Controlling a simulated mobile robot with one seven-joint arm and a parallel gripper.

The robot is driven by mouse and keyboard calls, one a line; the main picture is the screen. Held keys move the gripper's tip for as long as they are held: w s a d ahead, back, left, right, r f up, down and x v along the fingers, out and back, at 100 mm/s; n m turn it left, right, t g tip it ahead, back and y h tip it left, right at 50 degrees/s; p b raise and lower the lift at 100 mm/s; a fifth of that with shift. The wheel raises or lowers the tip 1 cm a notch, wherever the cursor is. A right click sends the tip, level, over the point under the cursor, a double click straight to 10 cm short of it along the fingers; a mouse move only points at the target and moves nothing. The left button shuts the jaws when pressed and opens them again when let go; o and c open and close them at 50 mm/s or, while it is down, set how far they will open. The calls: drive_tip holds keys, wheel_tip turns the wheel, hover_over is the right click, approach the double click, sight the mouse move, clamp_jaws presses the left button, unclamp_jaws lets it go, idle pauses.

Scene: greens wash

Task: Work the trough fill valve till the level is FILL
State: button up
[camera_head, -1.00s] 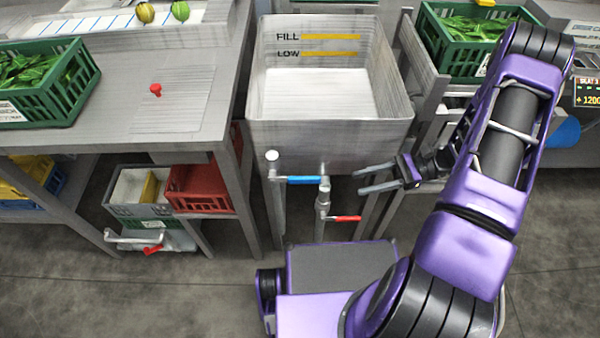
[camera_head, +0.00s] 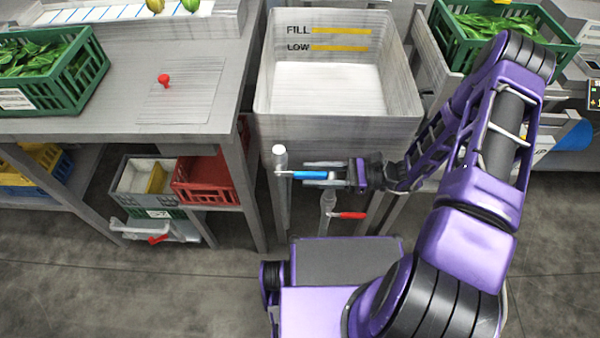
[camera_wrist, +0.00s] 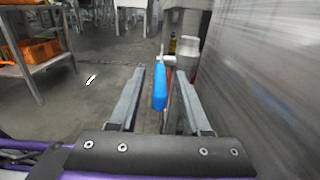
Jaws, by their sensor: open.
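The metal trough (camera_head: 340,128) stands in the middle of the head view, with yellow FILL and LOW bars on its inner back wall. I see no water line at either bar. Below its front is a valve with a blue lever (camera_head: 311,175), lying level and pointing right. A second valve with a red lever (camera_head: 348,215) sits lower. My gripper (camera_head: 306,174) is open, its fingers reaching left around the blue lever. In the wrist view the blue lever (camera_wrist: 160,88) lies between the two fingers (camera_wrist: 160,105), with gaps on both sides.
Green crates of leaves stand at the left (camera_head: 92,68) and right (camera_head: 460,45). A steel table (camera_head: 120,122) with a red knob (camera_head: 164,80) is at left. A red crate (camera_head: 210,182) and a grey crate (camera_head: 130,205) sit beneath it.

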sight(295, 174)
drive_tip(key=shift+a, duration=1.8)
drive_tip(key=shift+w, duration=0.1)
clamp_jaws()
